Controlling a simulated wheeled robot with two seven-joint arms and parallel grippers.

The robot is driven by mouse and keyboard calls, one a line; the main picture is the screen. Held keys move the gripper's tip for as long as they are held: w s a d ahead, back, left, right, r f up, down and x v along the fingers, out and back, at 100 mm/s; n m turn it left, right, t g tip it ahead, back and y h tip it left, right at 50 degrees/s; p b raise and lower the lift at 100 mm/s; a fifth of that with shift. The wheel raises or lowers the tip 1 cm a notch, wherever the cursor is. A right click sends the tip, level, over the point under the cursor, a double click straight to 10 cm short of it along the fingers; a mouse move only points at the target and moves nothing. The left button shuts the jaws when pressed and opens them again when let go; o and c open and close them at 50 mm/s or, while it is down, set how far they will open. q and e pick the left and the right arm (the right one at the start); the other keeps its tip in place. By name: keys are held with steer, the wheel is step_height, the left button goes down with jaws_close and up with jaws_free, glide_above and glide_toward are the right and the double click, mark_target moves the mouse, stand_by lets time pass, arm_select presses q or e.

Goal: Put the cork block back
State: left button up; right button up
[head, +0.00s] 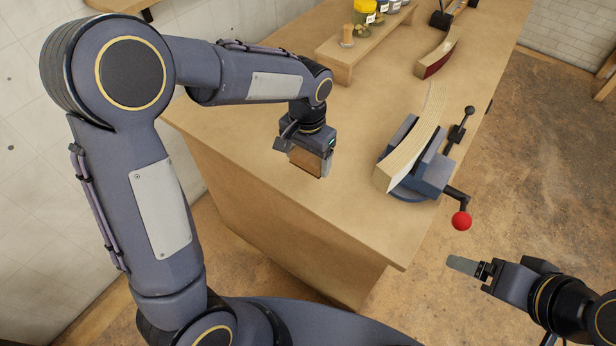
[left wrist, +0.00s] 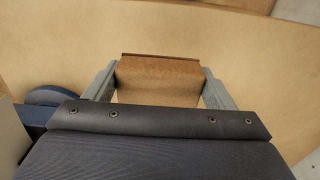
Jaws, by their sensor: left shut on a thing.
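The cork block (head: 304,161) is brown and sits between the fingers of my left gripper (head: 307,165). The gripper is shut on it, over the near left part of the bench. In the left wrist view the cork block (left wrist: 158,82) spans the gap between the two grey fingers, with bench surface visible beyond it. I cannot tell whether its underside touches the bench. My right gripper (head: 468,267) is at the lower right, off the bench's front right edge, with nothing visible in it. Its fingers are seen edge-on, so their opening is unclear.
A blue vise (head: 430,172) with a red-knobbed handle (head: 461,221) holds a curved pale lamination (head: 416,145). Another curved piece with a dark red face (head: 436,62) lies behind. The bench's middle is clear.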

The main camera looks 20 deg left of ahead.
mark_target(308, 182)
arm_select(q)
steer(key=shift+f, duration=2.9)
steer(key=shift+f, duration=0.2)
steer(key=o, duration=0.9)
steer(key=shift+r, duration=0.15)
